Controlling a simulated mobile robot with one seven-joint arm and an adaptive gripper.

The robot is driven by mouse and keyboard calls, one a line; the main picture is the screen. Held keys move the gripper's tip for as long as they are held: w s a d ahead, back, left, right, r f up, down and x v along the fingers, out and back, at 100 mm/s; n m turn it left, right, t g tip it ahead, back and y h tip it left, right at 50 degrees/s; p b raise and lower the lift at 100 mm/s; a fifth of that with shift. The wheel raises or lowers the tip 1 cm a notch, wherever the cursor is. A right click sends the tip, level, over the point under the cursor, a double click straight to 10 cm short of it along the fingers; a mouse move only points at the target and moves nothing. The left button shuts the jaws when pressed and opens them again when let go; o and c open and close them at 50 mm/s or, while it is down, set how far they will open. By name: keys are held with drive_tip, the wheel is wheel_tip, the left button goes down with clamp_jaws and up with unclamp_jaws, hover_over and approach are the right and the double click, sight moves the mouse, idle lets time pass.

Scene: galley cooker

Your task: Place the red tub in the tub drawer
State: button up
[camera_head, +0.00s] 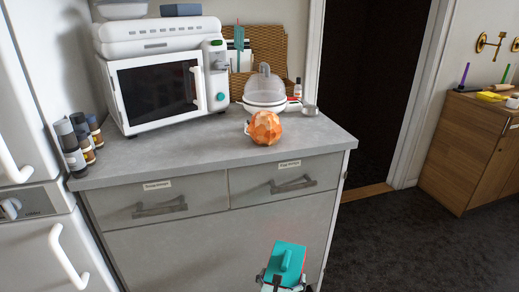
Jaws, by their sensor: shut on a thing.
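My gripper (283,284) is low at the bottom edge, in front of the drawer cabinet and below its drawers. It is shut on a teal-topped thing (289,256) with a raised ridge. A little red shows around it; I cannot tell whether this is the red tub. No other red tub is clearly in view. Two grey drawers sit under the worktop, a left drawer (110,207) and a right drawer (247,190). Each has a bar handle and a small label, too small to read. Both drawers are closed.
The grey worktop (190,157) bears a white microwave (155,82), an orange faceted ball (265,128), a domed white appliance (265,90) and several jars (70,150). A white fridge (25,100) stands left. Dark floor (390,245) is clear at right, before a wooden cabinet (455,150).

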sight(264, 278)
drive_tip(key=a, duration=0.5)
drive_tip(key=shift+a+f, duration=0.1)
drive_tip(key=shift+a, duration=0.95)
